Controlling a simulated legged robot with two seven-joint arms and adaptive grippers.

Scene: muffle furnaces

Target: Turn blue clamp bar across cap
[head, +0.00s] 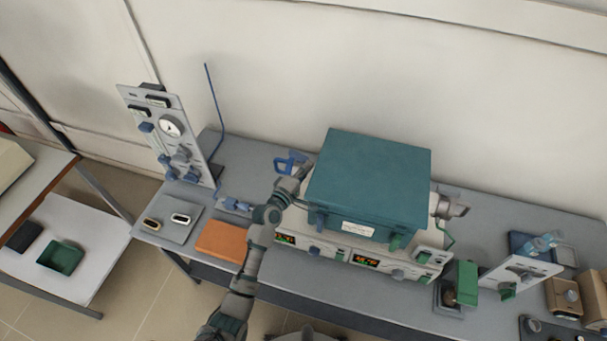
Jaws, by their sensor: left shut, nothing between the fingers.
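The teal furnace (370,180) sits on its pale control base (330,252) in the middle of the bench. A blue bar-like part (287,162), which looks like the clamp bar, shows at the furnace's left end. The cap behind it cannot be made out. My left gripper (298,175) is shut and empty, right beside the blue part and close to the furnace's left side. I cannot tell whether it touches the bar. My arm and the furnace hide part of that end. My right gripper is not in view.
A gauge panel (168,138) stands at the back left. An orange pad (222,241) lies left of my arm. A metal fitting (452,207) sticks out at the furnace's right end. A green block (467,281) stands front right. The grey bench (240,160) is bare behind the furnace's left end.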

